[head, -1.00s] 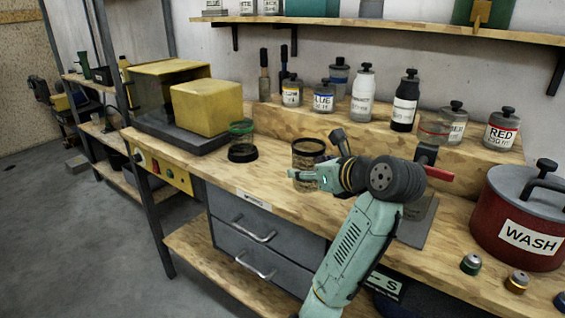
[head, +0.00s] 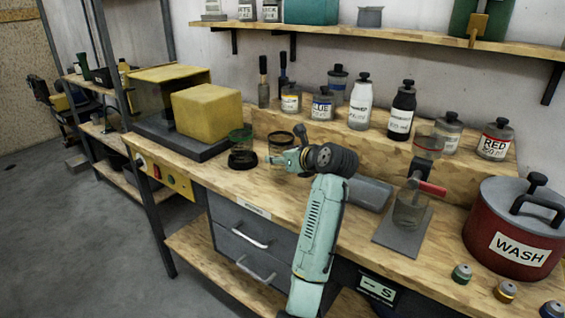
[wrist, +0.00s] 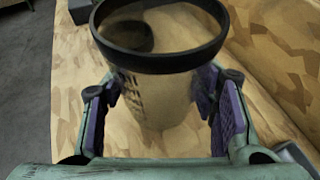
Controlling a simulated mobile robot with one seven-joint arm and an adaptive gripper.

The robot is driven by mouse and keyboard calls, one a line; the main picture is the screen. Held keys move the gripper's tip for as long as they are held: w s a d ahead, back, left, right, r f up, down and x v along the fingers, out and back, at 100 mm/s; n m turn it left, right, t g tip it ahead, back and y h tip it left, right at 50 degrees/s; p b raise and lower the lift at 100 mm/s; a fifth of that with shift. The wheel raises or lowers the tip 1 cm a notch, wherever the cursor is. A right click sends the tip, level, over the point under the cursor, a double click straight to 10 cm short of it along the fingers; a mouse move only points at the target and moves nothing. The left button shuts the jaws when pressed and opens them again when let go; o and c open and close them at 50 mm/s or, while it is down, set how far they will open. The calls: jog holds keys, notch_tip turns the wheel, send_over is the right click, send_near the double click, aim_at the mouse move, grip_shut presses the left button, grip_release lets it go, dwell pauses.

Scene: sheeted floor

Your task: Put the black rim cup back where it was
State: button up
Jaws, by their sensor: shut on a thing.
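The black rim cup (wrist: 160,100) is clear with a thick black rim and dark lettering. In the wrist view it stands upright between the purple-padded fingers of my gripper (wrist: 163,110), which is shut on it. In the head view the cup (head: 281,142) is partly hidden by my gripper (head: 290,160). I cannot tell whether its base touches the bench. Just to its left are a green rim cup (head: 240,137) and a black round base (head: 243,160) at its foot. In the wrist view a dark round shape shows through the held cup.
A yellow block (head: 207,110) on a dark machine stands left of the cups. Labelled bottles (head: 360,100) line the raised ledge behind. A red-handled stand (head: 410,205) and a red WASH pot (head: 513,235) are to the right. The bench front edge is close.

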aim_at(283, 165)
jog(key=shift+f+p, duration=0.35)
jog(key=shift+f, duration=1)
jog(key=shift+f, duration=0.1)
jog(key=o, duration=1.3)
